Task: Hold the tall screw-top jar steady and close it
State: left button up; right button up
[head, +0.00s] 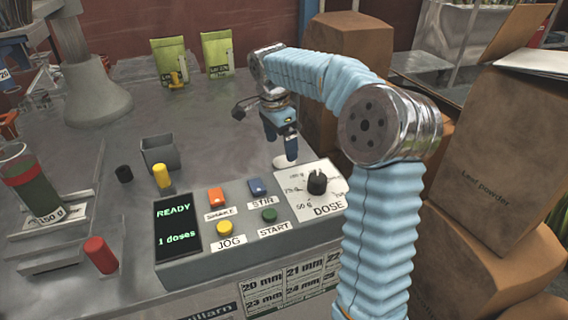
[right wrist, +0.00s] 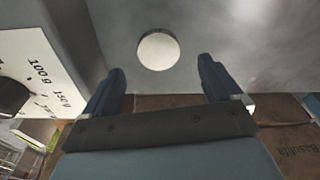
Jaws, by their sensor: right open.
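A tall clear jar (head: 30,182) with dark green contents and a red band stands upright at the far left of the head view, on a scale marked 150 g. Its top is near the frame's edge, and no lid shows on it. A flat white disc (head: 284,161), perhaps the lid, lies on the grey table behind the control panel. My right gripper (head: 281,142) points down just above the disc, open and empty. In the right wrist view the disc (right wrist: 158,52) shows beyond the two spread fingertips, apart from both. My left gripper is out of view.
The control panel (head: 180,268) with buttons and a dose knob stands in front. The table's middle is clear.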

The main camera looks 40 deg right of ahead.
aim_at(284, 161)
jog(key=shift+d+f+b, duration=0.15)
jog(key=shift+f+b, duration=0.05)
jog(key=shift+f, duration=1.1)
jog(key=shift+d+f+b, duration=0.15)
jog(key=shift+f+b, duration=0.05)
jog(key=shift+f, duration=1.1)
jog(key=shift+c, duration=0.3)
jog(key=c, duration=1)
